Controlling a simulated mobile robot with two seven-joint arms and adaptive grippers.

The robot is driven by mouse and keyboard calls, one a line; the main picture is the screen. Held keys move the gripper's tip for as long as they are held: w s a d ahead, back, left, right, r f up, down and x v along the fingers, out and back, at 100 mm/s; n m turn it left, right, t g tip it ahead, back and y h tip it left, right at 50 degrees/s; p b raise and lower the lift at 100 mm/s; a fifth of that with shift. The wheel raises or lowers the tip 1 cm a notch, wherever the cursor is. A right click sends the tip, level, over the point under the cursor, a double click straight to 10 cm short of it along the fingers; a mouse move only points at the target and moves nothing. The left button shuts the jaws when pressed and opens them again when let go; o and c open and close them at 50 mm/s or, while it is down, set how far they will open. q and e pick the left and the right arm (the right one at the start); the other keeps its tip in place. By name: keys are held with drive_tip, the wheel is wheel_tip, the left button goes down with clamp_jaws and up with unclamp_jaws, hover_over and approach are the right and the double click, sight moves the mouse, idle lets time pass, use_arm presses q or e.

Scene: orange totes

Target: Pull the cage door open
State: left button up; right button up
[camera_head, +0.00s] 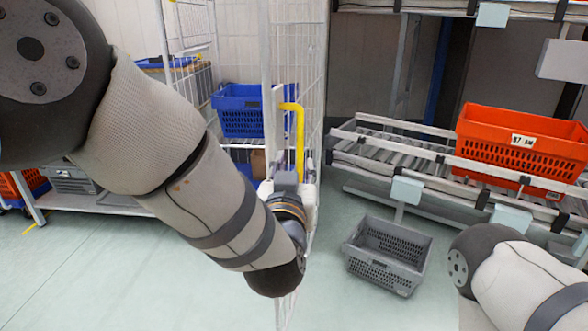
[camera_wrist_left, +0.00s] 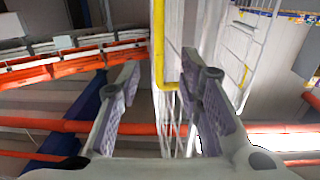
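The cage door (camera_head: 318,80) is a tall white wire-mesh panel in the middle of the head view, seen nearly edge-on. A yellow handle (camera_head: 299,140) runs down its edge. My left gripper (camera_head: 300,172) is at the lower end of this handle; my wrist partly hides its fingers. In the left wrist view, the two fingers (camera_wrist_left: 160,78) are apart. The yellow handle (camera_wrist_left: 159,40) and a white door post (camera_wrist_left: 173,40) show in the gap between them. The handle's bent end lies close to the right finger; I cannot tell if they touch. My right gripper is out of view.
Behind the door, a blue crate (camera_head: 238,112) stands on a cage shelf. A grey crate (camera_head: 388,256) lies on the floor right of the door. A roller rack (camera_head: 400,160) with an orange tote (camera_head: 520,145) stands at the right. Floor (camera_head: 110,265) at the left is clear.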

use_arm(q)
drive_tip(key=shift+s, duration=0.25)
drive_tip(key=shift+a, duration=0.1)
drive_tip(key=shift+c, duration=1.4)
drive_tip(key=a+f+n, duration=0.1)
drive_tip(key=a+f+n+g, duration=0.1)
drive_tip(key=n, duration=0.1)
drive_tip(key=shift+w+a+f+g, duration=0.1)
drive_tip(key=shift+a+f+g, duration=0.05)
drive_tip(key=shift+f+g, duration=0.15)
clamp_jaws()
drive_tip(key=s+a+r+n+h+b, duration=0.1)
drive_tip(key=a+r+n+h, duration=0.15)
drive_tip(key=a+n, duration=0.4)
drive_tip(key=s+a+r+n+h+b, duration=0.1)
drive_tip(key=s+a+r+n, duration=0.15)
drive_tip(key=a+n, duration=0.4)
drive_tip(key=s+d+x, duration=0.1)
drive_tip(key=d+x, duration=0.1)
drive_tip(key=x, duration=0.9)
drive_tip(key=shift+w+d+r, duration=0.2)
drive_tip(key=shift+w+r, duration=0.05)
drive_tip(key=shift+r, duration=0.4)
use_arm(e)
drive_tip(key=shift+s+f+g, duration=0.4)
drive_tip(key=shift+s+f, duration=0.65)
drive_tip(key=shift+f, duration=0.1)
